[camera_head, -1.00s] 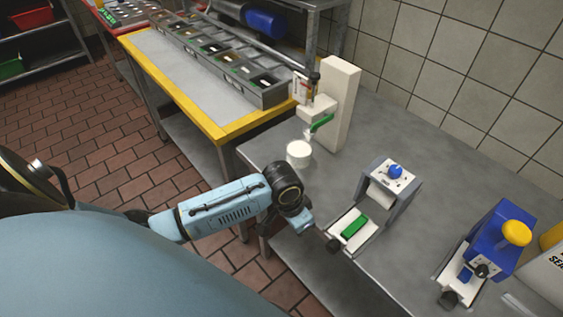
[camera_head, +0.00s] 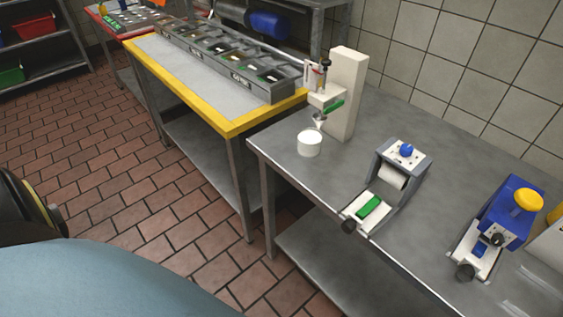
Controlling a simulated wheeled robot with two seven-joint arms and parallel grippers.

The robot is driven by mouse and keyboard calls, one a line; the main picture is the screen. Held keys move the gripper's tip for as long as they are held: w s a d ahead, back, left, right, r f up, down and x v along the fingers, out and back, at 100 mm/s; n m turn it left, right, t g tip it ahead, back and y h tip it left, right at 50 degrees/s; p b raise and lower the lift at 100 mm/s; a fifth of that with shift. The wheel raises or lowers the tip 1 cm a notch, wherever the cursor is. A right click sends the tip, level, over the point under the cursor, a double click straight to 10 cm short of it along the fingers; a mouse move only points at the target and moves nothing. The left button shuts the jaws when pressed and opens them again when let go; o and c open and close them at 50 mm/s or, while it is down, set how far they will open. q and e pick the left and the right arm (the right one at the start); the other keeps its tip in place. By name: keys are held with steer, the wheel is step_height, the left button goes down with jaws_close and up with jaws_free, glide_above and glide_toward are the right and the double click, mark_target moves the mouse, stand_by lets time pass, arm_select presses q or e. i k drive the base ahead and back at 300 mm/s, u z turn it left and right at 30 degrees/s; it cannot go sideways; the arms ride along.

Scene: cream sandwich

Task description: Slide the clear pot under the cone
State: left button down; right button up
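The pot (camera_head: 309,144) looks white and round, and stands upright on the grey steel table. It is at the foot of a cream dispenser column (camera_head: 346,95). A small pale cone (camera_head: 319,117) hangs from the dispenser, just above and slightly right of the pot in the picture. I cannot tell whether the pot is exactly centred below the cone. A green lever (camera_head: 333,106) sits beside the cone. Neither of my grippers is in view, and nothing touches the pot.
On the same steel table (camera_head: 285,163) stand a grey device with a blue knob (camera_head: 406,150) and a blue machine with a yellow knob (camera_head: 512,212). A yellow-edged counter (camera_head: 225,132) with several food bins is behind left. The table around the pot is clear.

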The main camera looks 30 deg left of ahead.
mark_target(308, 140)
steer(key=k, duration=0.95)
steer(key=u, duration=0.65)
steer(key=i, duration=1.25)
steer(key=z, duration=0.45)
